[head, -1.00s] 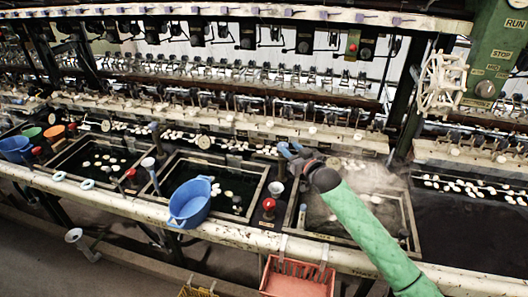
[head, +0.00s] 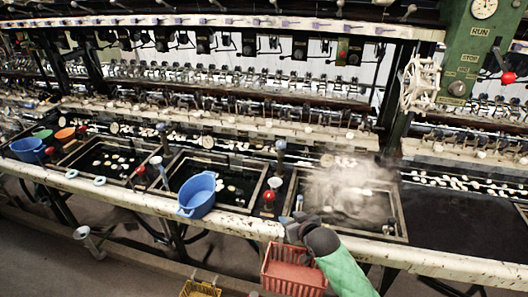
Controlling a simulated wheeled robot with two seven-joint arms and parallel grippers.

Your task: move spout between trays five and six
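Several dark basins run along the bench; the left basin (head: 105,158), the middle basin (head: 228,167) and the steaming right basin (head: 398,212) show most fully. Between the middle and right basins stand a blue-topped post (head: 281,146), a pale cup-shaped piece (head: 275,183) and a red knob (head: 269,196). A similar blue-topped post (head: 161,128) stands between the left and middle basins. I cannot tell which piece is the spout, nor read any tray numbers. My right gripper (head: 293,228) is at the front rail, left of the right basin's front edge; its fingers are too small to judge. My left gripper is out of view.
A blue tub (head: 198,195) sits at the middle basin's front edge. A red basket (head: 292,276) and a yellow basket (head: 200,289) hang below the rail. Steam (head: 345,188) blurs the right basin. A white handwheel (head: 420,83) is at upper right.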

